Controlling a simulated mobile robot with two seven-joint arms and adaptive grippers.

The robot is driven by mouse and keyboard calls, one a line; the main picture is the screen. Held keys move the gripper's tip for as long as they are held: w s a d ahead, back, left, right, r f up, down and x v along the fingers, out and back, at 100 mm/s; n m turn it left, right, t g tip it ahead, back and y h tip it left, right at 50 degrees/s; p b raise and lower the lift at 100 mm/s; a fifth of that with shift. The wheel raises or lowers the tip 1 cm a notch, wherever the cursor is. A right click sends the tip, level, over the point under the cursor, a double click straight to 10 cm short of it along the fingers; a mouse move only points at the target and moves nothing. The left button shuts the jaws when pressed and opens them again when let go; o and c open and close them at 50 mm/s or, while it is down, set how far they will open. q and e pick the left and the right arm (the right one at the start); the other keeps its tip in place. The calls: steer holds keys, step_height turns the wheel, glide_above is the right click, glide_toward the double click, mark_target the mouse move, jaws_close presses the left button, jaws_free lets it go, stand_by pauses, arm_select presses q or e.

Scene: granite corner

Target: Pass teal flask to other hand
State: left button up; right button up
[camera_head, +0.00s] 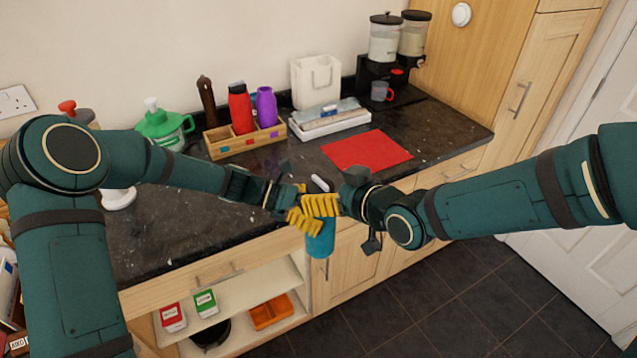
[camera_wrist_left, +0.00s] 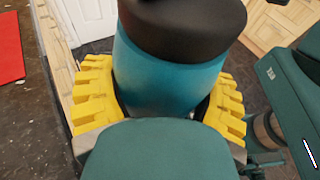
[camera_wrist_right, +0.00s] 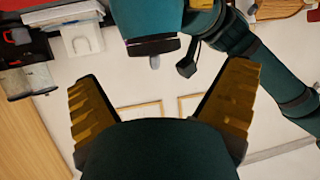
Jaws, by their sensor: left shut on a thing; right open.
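The teal flask (camera_head: 321,241) hangs in front of the counter edge in the head view. In the left wrist view the flask (camera_wrist_left: 165,75) has a black top and stands between the yellow fingers. My left gripper (camera_head: 303,221) is shut on the flask. My right gripper (camera_head: 321,205) is open, close beside the left gripper and the flask; the two overlap in the head view. In the right wrist view my right gripper (camera_wrist_right: 162,75) has its fingers wide apart and nothing between them. The upper flask is partly hidden by fingers in the head view.
A red mat (camera_head: 367,150) lies on the dark counter. Behind it stand a wooden box (camera_head: 222,152) with red and purple bottles, a white tray (camera_head: 332,124) and a dispenser (camera_head: 384,42). Open shelves below hold boxes and an orange tray (camera_head: 270,312). The floor at right is clear.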

mark_target(314, 183)
steer(key=shift+x, duration=2.2)
